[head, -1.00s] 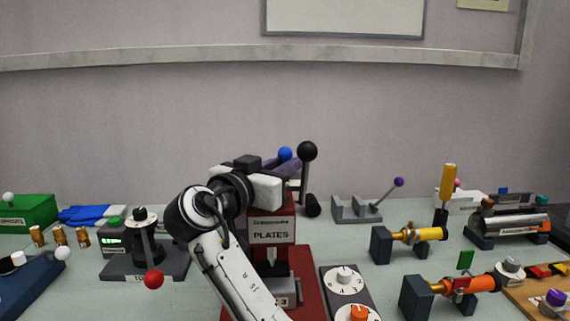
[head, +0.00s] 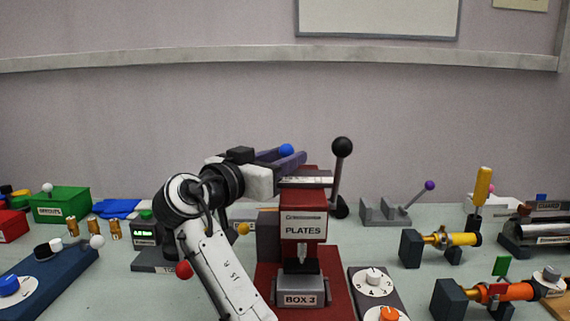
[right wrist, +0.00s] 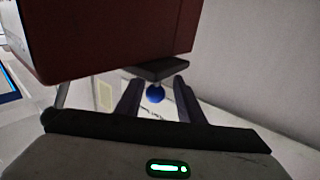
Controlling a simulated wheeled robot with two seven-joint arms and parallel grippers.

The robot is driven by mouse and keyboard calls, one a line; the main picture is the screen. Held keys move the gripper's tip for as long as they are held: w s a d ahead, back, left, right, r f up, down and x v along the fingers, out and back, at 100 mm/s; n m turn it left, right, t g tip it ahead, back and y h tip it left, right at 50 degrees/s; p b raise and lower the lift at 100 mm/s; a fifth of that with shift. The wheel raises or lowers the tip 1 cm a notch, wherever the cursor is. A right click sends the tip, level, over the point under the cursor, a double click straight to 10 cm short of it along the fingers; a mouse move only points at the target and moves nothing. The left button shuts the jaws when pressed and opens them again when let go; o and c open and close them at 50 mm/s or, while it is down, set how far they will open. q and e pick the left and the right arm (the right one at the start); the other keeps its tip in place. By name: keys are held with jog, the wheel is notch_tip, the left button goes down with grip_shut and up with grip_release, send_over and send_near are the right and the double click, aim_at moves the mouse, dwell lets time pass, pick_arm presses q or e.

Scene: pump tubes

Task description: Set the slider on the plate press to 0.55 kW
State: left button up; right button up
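The plate press (head: 303,230) is a red machine labelled PLATES, with BOX 3 on its base. A pale scale strip (head: 306,181) runs along its top; its figures are too small to read. The slider's blue ball knob (head: 286,150) shows at the left of the press top, and in the right wrist view (right wrist: 155,94) against a dark block. My right gripper (head: 288,158) reaches the knob from the left. Its two fingers (right wrist: 158,98) are apart, with the knob between their tips and gaps visible on both sides. My left gripper is not in view.
A black-ball lever (head: 341,147) stands close right of the slider. A dial panel (head: 372,285) is beside the press base. A grey lever unit (head: 385,212) and orange and yellow tube devices stand to the right. A blue panel (head: 50,275) lies left.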

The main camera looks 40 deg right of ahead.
jog(key=shift+f, duration=0.15)
jog(key=shift+s+a, duration=0.15)
jog(key=shift+a, duration=0.3)
jog(key=b+v, duration=0.1)
jog(key=v, duration=0.8)
jog(key=shift+a, duration=0.25)
